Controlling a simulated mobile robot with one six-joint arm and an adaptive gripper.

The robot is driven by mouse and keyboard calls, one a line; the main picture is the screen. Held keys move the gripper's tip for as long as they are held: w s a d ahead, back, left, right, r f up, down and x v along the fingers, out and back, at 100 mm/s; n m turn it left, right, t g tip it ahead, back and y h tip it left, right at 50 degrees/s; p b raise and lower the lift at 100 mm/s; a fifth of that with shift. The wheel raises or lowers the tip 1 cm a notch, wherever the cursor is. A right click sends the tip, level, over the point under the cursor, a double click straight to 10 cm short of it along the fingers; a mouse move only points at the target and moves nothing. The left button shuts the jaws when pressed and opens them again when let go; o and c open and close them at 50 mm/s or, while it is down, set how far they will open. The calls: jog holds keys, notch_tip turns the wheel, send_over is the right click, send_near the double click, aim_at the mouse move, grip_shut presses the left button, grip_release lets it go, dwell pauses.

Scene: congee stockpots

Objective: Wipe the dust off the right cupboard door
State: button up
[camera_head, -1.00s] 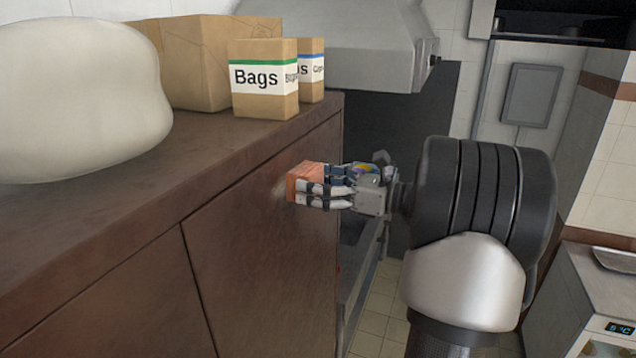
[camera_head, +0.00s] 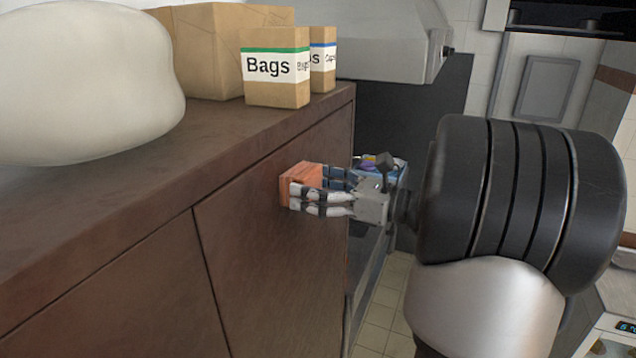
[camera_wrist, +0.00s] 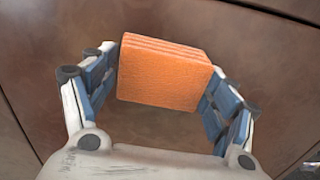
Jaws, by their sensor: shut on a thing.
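My gripper (camera_head: 322,190) is shut on an orange block-shaped sponge (camera_head: 298,184). In the wrist view the sponge (camera_wrist: 165,72) sits between both fingers of the gripper (camera_wrist: 163,78), its ridged edge towards the door. The right cupboard door (camera_head: 262,250) is dark brown, and the sponge is at its upper part, touching or very near it. In the wrist view the door (camera_wrist: 60,30) shows hazy, paler patches around the sponge. The exact contact is hidden behind the sponge.
The left cupboard door (camera_head: 120,310) is beside it, past a thin gap. On the countertop (camera_head: 215,130) stand a large white rounded object (camera_head: 85,85), a cardboard box (camera_head: 205,50) and small labelled boxes (camera_head: 275,78). A steel hood (camera_head: 390,40) is behind. Tiled floor shows at right.

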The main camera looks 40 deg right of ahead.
jog(key=a, duration=0.1)
jog(key=s+a, duration=0.1)
jog(key=a, duration=0.1)
jog(key=shift+s+a, duration=0.2)
jog(key=shift+s, duration=0.05)
jog(key=v, duration=0.6)
jog(key=shift+p, duration=0.3)
dwell(0.3)
jog(key=shift+v, duration=1.5)
